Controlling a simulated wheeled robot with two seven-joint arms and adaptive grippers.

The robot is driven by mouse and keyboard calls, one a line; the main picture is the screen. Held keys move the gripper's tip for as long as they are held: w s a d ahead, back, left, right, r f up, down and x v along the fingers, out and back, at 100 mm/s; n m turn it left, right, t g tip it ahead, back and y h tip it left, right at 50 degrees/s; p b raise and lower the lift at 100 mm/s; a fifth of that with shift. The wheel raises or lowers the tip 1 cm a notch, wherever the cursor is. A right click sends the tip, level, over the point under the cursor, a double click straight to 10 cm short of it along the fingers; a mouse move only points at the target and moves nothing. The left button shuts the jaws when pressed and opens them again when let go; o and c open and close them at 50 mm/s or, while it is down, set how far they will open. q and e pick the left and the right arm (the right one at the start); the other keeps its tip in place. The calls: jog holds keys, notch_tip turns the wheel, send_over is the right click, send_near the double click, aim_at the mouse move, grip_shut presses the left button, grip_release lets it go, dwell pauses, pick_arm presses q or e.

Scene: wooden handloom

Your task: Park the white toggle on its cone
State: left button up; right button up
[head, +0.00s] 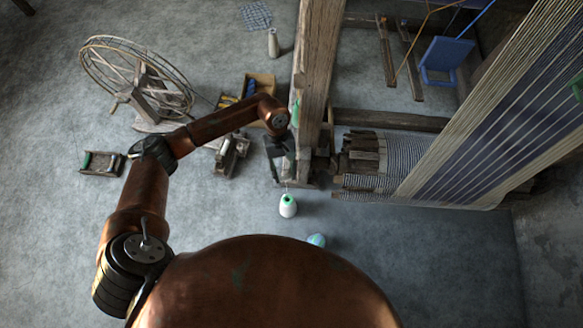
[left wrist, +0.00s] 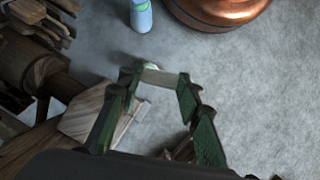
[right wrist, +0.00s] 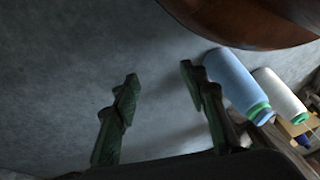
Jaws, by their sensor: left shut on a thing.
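My left gripper (head: 281,165) is beside the loom's front post, above the floor. In the left wrist view its green-padded fingers (left wrist: 157,80) are shut on a pale toggle (left wrist: 160,77), a short bar spanning them. The white cone with a green top (head: 288,206) stands upright on the floor just below the gripper in the head view. It also shows in the right wrist view (right wrist: 280,93). The toggle is apart from any cone. My right gripper (right wrist: 158,85) is open and empty, with bare floor between its fingers; the head view hides it.
A blue cone (head: 316,240) stands near my base; it is larger in the right wrist view (right wrist: 236,80). The wooden loom post (head: 318,80) rises close by my left gripper. A spinning wheel (head: 140,80) and a wooden box (head: 259,84) are farther left.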

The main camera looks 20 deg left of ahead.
aim_at(286, 196)
jog(key=w+a+r+t+y+b, duration=0.1)
jog(key=w+a+r+b, duration=0.2)
jog(key=w+r+b, duration=0.5)
pick_arm(q)
jog(key=shift+s+d+f+n+t+h+b, duration=0.15)
jog(key=shift+f+n+b, duration=0.5)
jog(key=shift+f, duration=3.95)
jog(key=shift+w+a+f+n+t+h+b, duration=0.1)
jog(key=shift+f+n+t+h+b, duration=0.45)
jog(key=shift+f, duration=4)
jog(key=shift+s+d+f+n+g+y+b, duration=0.2)
jog(key=shift+f+n, duration=0.8)
jog(key=shift+f, duration=3.6)
jog(key=shift+w+a+f+b, duration=0.1)
jog(key=shift+w+f+b, duration=0.05)
jog(key=shift+f+b, duration=0.6)
pick_arm(e)
jog(key=shift+w+f+t, duration=0.1)
jog(key=shift+f+t, duration=0.45)
jog(key=shift+f, duration=0.8)
jog(key=shift+f+t, duration=0.55)
jog(key=shift+f, duration=0.8)
pick_arm(q)
jog(key=o, duration=0.8)
jog(key=v, duration=1.2)
jog(key=shift+a, duration=0.1)
